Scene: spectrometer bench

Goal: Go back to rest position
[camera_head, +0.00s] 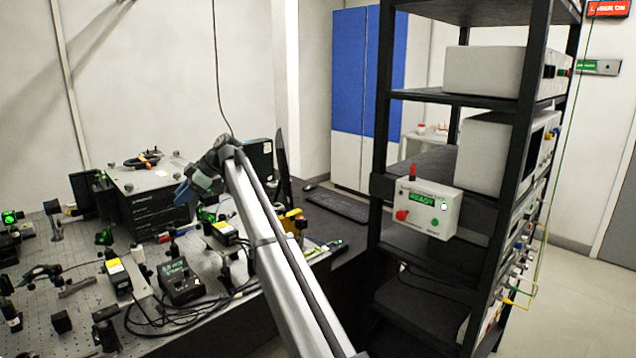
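My gripper (183,192) is at the end of my arm, which reaches from the bottom of the view up and left over the optical bench. The gripper is small, blue-grey and points left and down. It is in front of the dark instrument box (150,205). I cannot make out its fingers well enough to tell whether they are apart or closed. I see nothing clearly held in it. My arm hides part of the bench and the things behind it.
The perforated optical bench (40,275) carries several mounts, cables and a small black display unit (180,282). A keyboard (338,205) lies behind my arm. A black rack (375,180) with a white control box (428,208) stands right. Floor shows at far right.

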